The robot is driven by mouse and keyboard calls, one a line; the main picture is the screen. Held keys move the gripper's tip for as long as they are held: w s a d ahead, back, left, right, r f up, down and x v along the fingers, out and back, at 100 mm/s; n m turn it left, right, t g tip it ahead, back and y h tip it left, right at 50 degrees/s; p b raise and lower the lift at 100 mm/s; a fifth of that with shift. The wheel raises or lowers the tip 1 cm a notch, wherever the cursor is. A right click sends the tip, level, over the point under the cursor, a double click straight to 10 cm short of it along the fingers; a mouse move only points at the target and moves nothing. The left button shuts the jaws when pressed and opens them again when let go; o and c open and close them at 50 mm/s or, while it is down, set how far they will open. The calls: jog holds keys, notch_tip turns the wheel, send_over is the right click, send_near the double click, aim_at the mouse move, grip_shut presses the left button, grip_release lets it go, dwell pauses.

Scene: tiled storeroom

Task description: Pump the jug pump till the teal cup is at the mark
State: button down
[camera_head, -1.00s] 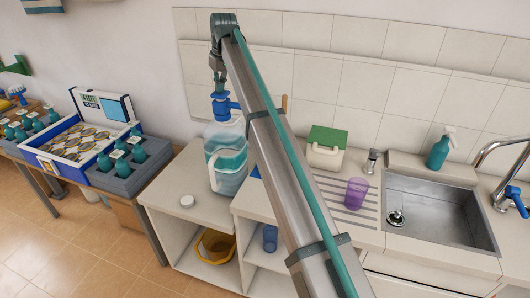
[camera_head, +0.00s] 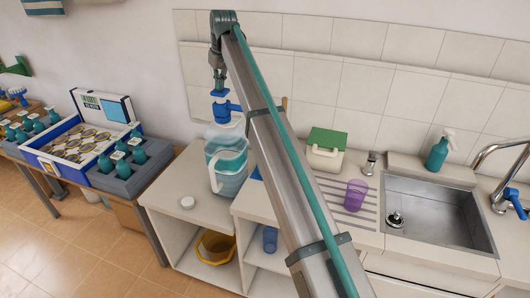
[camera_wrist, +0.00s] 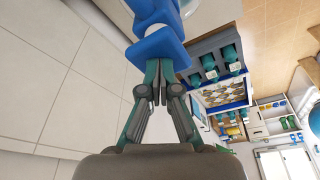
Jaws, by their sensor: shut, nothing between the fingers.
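The clear jug (camera_head: 226,172) with pale teal liquid and a white handle stands on the white counter left of the sink. Its blue pump (camera_head: 221,108) sits on top. My gripper (camera_head: 219,86) is shut and empty, pointing down at the pump's head. In the wrist view my gripper's fingertips (camera_wrist: 160,66) are together at the edge of the blue pump head (camera_wrist: 157,42); I cannot tell whether they press on it. I cannot pick out a teal cup or its mark; my arm hides part of the counter beside the jug.
A purple cup (camera_head: 355,194) stands on the drainboard by the sink (camera_head: 437,215). A blue cup (camera_head: 270,238) and yellow bowl (camera_head: 216,247) are on shelves below.

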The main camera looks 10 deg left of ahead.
jog(key=shift+r, duration=0.1)
jog(key=shift+w+a+p+v, duration=0.2)
jog(key=shift+p+v, duration=0.25)
jog(key=shift+v, duration=0.5)
jog(key=shift+w+a+p+v, duration=0.15)
jog(key=shift+p+v, duration=0.35)
jog(key=shift+v, duration=0.5)
jog(key=shift+w+a+p+v, duration=0.15)
jog(key=shift+p+v, duration=0.3)
jog(key=shift+v, duration=0.5)
jog(key=shift+s+r, duration=0.1)
jog(key=shift+r, duration=0.05)
